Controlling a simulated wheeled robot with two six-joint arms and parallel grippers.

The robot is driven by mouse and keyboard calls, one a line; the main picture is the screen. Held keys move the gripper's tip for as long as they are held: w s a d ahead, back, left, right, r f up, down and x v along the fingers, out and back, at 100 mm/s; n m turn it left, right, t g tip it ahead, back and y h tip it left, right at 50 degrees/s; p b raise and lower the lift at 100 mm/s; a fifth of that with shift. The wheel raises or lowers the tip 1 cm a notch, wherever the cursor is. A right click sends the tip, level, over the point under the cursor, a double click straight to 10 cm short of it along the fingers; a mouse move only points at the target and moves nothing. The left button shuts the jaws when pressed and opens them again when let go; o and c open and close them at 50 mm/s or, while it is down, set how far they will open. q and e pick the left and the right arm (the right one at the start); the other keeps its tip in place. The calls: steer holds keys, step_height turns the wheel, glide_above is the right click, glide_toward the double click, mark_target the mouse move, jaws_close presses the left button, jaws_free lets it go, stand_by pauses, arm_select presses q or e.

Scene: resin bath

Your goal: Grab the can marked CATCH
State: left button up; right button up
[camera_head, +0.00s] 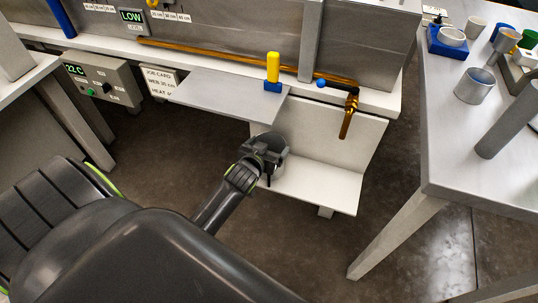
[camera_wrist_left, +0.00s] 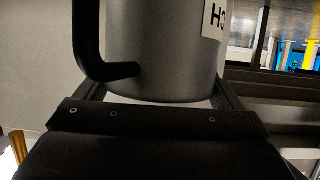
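In the left wrist view a grey metal can (camera_wrist_left: 165,50) with a black handle fills the upper middle. The end of a white label (camera_wrist_left: 215,18) shows on it; its letters look like an upside-down CH, and the rest is cut off. My left gripper (camera_head: 265,158) is at the white shelf below the bench, at the round can (camera_head: 271,141), which it partly hides in the head view. In the wrist view its fingers lie widely apart on both sides of the can; whether they press on it is unclear. My right gripper is out of view.
A brass valve (camera_head: 349,115) hangs from the copper pipe above the shelf's right part. A grey plate (camera_head: 215,92) juts out above, bearing a yellow-and-blue block (camera_head: 273,70). A table (camera_head: 455,130) with cups stands right. The shelf (camera_head: 325,185) is clear right of the gripper.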

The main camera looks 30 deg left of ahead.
arm_select(q)
steer(key=c, duration=0.5)
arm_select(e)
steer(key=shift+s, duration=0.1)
arm_select(q)
steer(key=shift+r, duration=0.15)
step_height(320, 180, up, 7)
steer(key=p, duration=0.2)
steer(key=s+d, duration=0.1)
steer(key=s, duration=0.5)
steer(key=s+d, duration=0.2)
steer(key=s, duration=0.5)
steer(key=s+d, duration=0.1)
steer(key=s, duration=0.5)
steer(key=shift+s+d, duration=0.2)
steer(key=shift+d, duration=0.15)
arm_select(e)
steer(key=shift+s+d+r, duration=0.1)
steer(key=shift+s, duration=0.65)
